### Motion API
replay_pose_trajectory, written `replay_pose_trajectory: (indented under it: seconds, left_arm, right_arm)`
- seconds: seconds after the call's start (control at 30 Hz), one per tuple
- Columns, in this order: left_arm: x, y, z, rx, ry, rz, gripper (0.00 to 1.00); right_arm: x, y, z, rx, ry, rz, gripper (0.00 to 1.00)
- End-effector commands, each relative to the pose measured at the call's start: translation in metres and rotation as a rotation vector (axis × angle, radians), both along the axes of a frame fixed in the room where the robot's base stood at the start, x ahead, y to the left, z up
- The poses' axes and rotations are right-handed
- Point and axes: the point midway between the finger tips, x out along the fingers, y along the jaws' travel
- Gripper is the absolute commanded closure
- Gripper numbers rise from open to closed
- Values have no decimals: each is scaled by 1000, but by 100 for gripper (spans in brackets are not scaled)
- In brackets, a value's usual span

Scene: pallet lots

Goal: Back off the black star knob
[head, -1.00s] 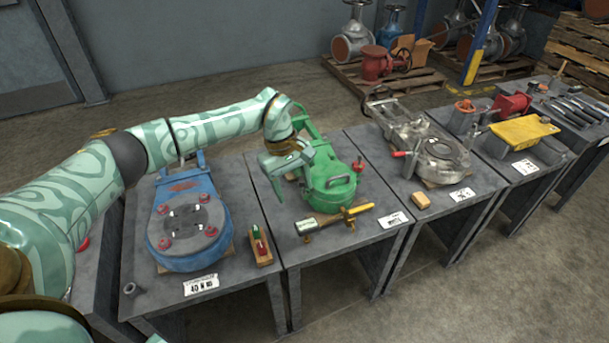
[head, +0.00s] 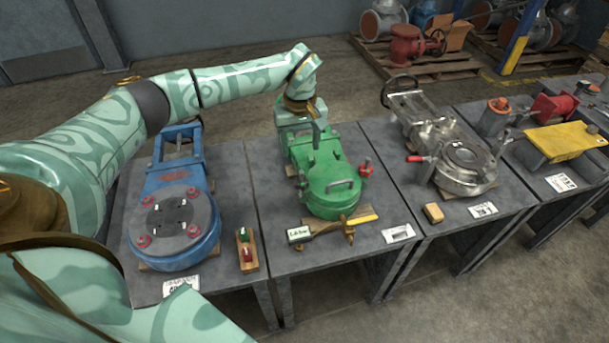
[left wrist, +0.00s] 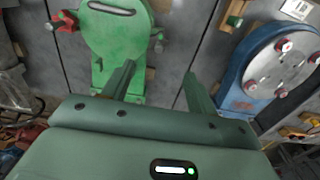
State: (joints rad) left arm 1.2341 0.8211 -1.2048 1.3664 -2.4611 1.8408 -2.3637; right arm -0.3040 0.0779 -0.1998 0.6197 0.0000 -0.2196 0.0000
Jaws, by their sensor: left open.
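The green valve (head: 330,170) lies on the second table, with a grey handle on its round lid. A red knob (head: 365,166) stands at its right side; a small dark and brass fitting (head: 300,183) is at its left side. I cannot tell whether that fitting is the black star knob. My left gripper (head: 303,132) is over the valve's rear part, fingers down, partly hidden by its own wrist. In the left wrist view its fingers (left wrist: 158,72) are apart and empty, with the green valve (left wrist: 115,35) beyond and a small dark knob (left wrist: 158,42) beside it. My right gripper is out of view.
A blue valve (head: 176,220) lies on the left table, beside a wooden block with green and red pieces (head: 247,250). A yellow-ended tool (head: 345,224) lies before the green valve. A grey metal valve (head: 465,165) stands to the right. Gaps separate the tables.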

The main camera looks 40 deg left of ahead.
Motion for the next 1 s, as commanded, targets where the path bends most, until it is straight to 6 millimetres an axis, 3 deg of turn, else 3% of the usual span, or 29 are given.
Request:
replay_pose_trajectory:
  seconds: [0.03,0.1,0.4,0.6,0.93,1.0]
  left_arm:
    - [-1,-1,-20,-2,8,1,42]
    - [-1,-1,-40,-2,8,0,42]
    - [-1,-1,-106,-1,6,1,42]
    - [0,-1,-125,-1,2,-1,42]
    - [0,-1,-126,-1,0,0,42]
    - [0,-1,-126,-1,0,0,61]
  right_arm:
    - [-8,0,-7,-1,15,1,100]
    - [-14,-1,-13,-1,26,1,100]
    - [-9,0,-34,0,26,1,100]
    - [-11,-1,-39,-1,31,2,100]
    - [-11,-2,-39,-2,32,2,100]
    - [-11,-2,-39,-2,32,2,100]
